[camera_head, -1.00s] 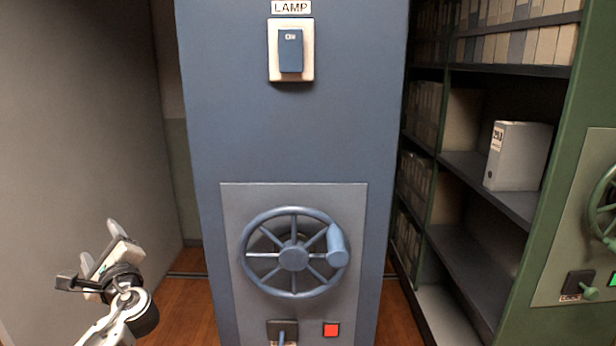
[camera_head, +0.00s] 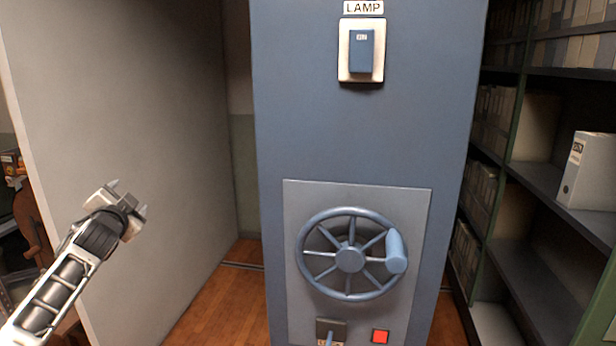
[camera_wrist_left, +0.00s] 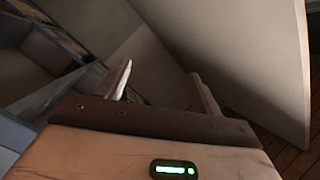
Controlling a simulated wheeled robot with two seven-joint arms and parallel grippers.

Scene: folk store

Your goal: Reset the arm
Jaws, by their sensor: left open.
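My left arm comes in from the lower left in the head view. Its gripper (camera_head: 128,197) is raised in front of the pale wall panel, left of the blue cabinet, and touches nothing. In the left wrist view the two fingers (camera_wrist_left: 163,88) stand apart with nothing between them. My right gripper is not in view.
The blue cabinet (camera_head: 360,140) carries a LAMP switch (camera_head: 362,50), a spoked handwheel (camera_head: 350,258), a small lever (camera_head: 330,335) and a red button (camera_head: 380,336). Shelves with a white box file (camera_head: 590,170) stand right. A pale panel (camera_head: 130,120) stands left. Wooden floor (camera_head: 225,305) lies between.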

